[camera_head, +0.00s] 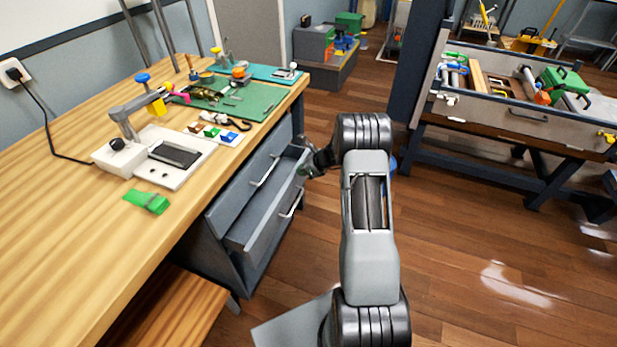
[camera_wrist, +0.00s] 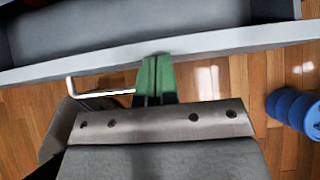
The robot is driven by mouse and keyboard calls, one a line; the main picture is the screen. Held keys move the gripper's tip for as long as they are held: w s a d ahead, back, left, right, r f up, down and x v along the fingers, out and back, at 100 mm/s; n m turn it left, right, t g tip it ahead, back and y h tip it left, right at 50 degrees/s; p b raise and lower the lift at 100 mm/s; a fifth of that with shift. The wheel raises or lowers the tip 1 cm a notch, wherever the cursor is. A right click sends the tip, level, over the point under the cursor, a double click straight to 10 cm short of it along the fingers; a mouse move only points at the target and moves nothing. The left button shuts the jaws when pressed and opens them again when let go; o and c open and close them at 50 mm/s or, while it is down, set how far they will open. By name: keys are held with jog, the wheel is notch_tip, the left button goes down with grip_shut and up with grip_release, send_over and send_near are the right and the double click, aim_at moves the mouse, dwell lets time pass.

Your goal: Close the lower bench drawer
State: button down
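The lower bench drawer (camera_head: 272,232) is pulled out of the grey cabinet under the workbench, and its inside shows from above. Its bar handle (camera_head: 292,203) is on the front panel. My gripper (camera_head: 308,171) is near the far end of this front. In the wrist view, its green fingertips (camera_wrist: 157,76) are together with nothing between them. They overlap the drawer's pale front edge (camera_wrist: 225,42) from the handle side; I cannot tell whether they touch it. The handle (camera_wrist: 95,93) lies just left of the fingers. The upper drawer (camera_head: 250,180) looks shut.
The wooden workbench (camera_head: 60,220) above the cabinet carries a device, a green mat and small tools. A wooden stool or shelf (camera_head: 175,310) is low at the left. A tool-filled drawer (camera_head: 500,115) stands out at the right. The floor (camera_head: 480,240) between is clear.

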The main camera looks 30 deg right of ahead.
jog(key=shift+w+a+f, duration=0.1)
jog(key=shift+w+a, duration=1.65)
jog(key=shift+w, duration=0.15)
